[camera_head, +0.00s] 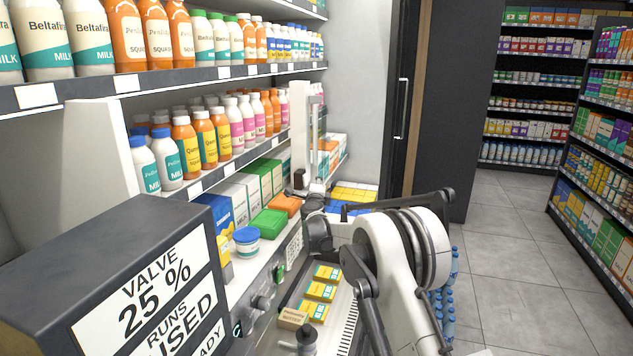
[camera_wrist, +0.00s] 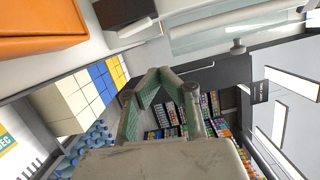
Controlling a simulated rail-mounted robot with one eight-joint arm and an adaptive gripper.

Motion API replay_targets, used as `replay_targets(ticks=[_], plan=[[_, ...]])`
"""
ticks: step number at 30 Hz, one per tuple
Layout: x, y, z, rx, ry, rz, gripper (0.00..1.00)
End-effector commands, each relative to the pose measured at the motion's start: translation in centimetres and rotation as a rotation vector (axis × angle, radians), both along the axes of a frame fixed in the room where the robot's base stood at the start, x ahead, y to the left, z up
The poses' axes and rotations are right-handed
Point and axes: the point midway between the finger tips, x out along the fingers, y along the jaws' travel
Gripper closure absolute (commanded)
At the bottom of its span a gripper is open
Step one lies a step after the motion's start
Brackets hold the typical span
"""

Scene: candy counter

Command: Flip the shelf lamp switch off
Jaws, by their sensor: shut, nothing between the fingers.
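A white upright post (camera_head: 299,130) stands at the far end of the shelves, with a small dark box (camera_head: 299,179) low on it. What looks like the same dark box (camera_wrist: 124,10), with a pale tab (camera_wrist: 135,28) on its edge, shows at the top of the wrist view. I cannot tell for sure which part is the lamp switch or how it is set. My gripper (camera_wrist: 158,74) is shut and empty, its fingertips together below the box in the picture and apart from it. In the head view my wrist is beside the shelf's far end, partly hiding that area.
An orange pack (camera_head: 286,204) and a green pack (camera_head: 270,223) lie on the lower shelf near my wrist. Yellow and blue packs (camera_head: 354,192) sit beyond. A tray of butter packs (camera_head: 319,291) is below my arm. The tiled aisle (camera_head: 520,260) at right is clear.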

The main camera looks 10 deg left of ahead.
Motion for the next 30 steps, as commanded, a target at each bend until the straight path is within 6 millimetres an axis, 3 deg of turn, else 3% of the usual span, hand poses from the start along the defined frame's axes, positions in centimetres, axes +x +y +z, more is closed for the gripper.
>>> replay_targets(ticks=[6, 12, 26, 30], plan=[[-3.6, -0.1, 0.2, 0.001, 0.000, 0.001, 1.00], [-5.6, -0.3, 0.2, 0.001, 0.000, -0.001, 1.00], [-6.1, -0.3, 0.2, -0.001, 0.000, 0.000, 1.00], [-6.5, -0.7, 1.9, -0.028, -0.008, 0.014, 1.00]])
